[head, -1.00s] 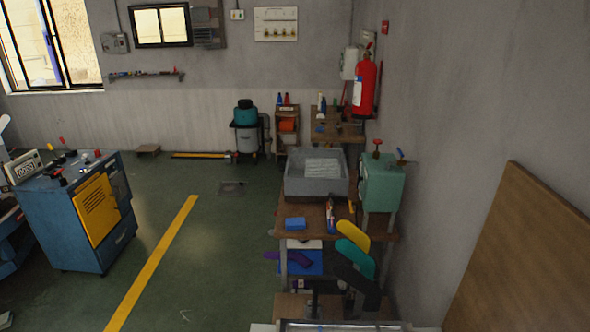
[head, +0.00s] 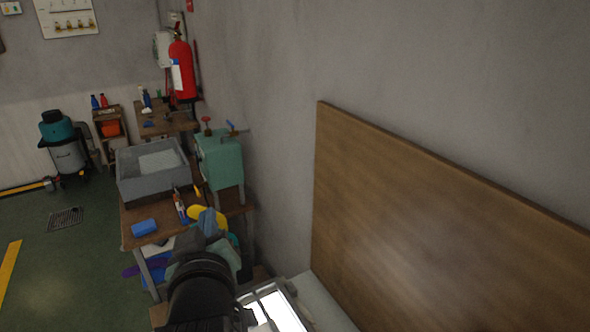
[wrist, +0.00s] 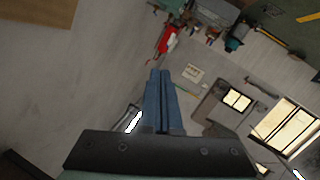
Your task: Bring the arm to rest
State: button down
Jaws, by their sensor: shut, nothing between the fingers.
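My gripper (wrist: 159,74) shows in the wrist view as two blue-grey fingers pressed together, shut with nothing between them. They point towards the room's walls, with only open air around the tips. In the head view my dark arm rises from the bottom, and the blue-grey gripper (head: 208,221) is at its far end. It appears in front of the colored boards and partly hides them. I cannot tell its exact distance from them.
A wooden bench (head: 135,222) carries a grey tub (head: 130,187) and a blue block (head: 144,228). A green machine (head: 222,165) stands beside it. A yellow board (head: 196,213) shows near my arm. A brown panel (head: 430,220) leans at the right wall. Green floor lies open at left.

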jog(key=s+d+r+m+t+h+b, duration=0.1)
jog(key=d+r+t, duration=0.15)
jog(key=r, duration=0.35)
jog(key=s+d+r+m+t, duration=0.1)
jog(key=d+r+m+t, duration=0.15)
jog(key=r, duration=0.45)
jog(key=s+d+r+m+t+h+b, duration=0.1)
jog(key=s+d+r+m+t, duration=0.1)
jog(key=s+r, duration=0.4)
jog(key=s+d+r+m+t+h, duration=0.2)
jog(key=s+d+r+t, duration=0.3)
jog(key=r, duration=0.5)
jog(key=shift+s+d+r+b, duration=0.3)
jog(key=shift+s+d+b, duration=0.1)
jog(key=shift+s+d, duration=0.75)
